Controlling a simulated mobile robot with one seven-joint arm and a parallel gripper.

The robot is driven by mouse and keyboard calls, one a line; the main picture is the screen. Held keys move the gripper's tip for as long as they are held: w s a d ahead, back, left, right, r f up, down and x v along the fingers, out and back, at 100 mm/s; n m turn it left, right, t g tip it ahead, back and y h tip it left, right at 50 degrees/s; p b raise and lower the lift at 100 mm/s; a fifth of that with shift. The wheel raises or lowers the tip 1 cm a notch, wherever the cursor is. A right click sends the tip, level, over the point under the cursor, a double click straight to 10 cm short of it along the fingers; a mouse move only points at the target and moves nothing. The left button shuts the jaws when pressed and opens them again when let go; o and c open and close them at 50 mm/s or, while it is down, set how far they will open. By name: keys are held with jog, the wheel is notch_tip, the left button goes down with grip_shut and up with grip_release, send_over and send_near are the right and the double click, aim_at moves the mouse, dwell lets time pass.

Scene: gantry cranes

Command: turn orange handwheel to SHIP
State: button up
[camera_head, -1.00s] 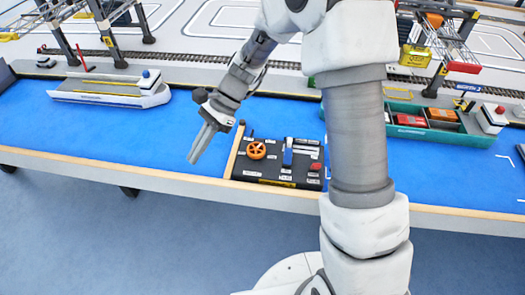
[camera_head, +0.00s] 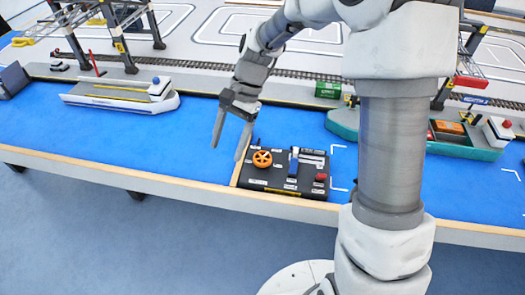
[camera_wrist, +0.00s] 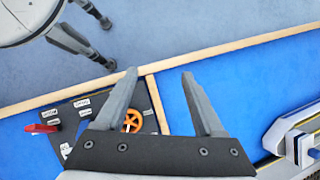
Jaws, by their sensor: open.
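The orange handwheel (camera_head: 262,159) sits on the left part of a black control panel (camera_head: 275,184) at the table's front edge. It also shows in the wrist view (camera_wrist: 133,121), partly behind the left finger. Small white labels surround it, too small to read. My gripper (camera_head: 229,150) is open and empty, above the blue surface just left of and behind the handwheel, apart from it. In the wrist view my gripper's two fingers (camera_wrist: 158,80) stand wide apart, with the panel's wooden edge strip between them.
A blue lever (camera_head: 294,162) and a red knob (camera_head: 320,177) stand on the panel right of the handwheel. A white ship (camera_head: 120,97) lies at the left and a green ship (camera_head: 470,148) at the right. The blue surface left of the panel is clear.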

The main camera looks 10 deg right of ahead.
aim_at(262, 157)
jog(key=o, duration=0.3)
jog(key=w+d+r+n+t+h, duration=0.1)
jog(key=d+r, duration=0.1)
jog(key=d, duration=0.1)
jog(key=w+d+r+n+t+h, duration=0.1)
jog(key=w+d+r+n, duration=0.1)
jog(key=w+d+r+n+t+h+p, duration=0.1)
jog(key=d+r+h, duration=0.1)
jog(key=d, duration=0.1)
jog(key=shift+w+d+r, duration=0.15)
jog(key=shift+d+r, duration=0.15)
jog(key=shift+r, duration=0.1)
jog(key=shift+n, duration=0.3)
notch_tip(262, 157, down, 17)
jog(key=b, duration=0.3)
jog(key=shift+f, duration=0.15)
jog(key=c, duration=1.3)
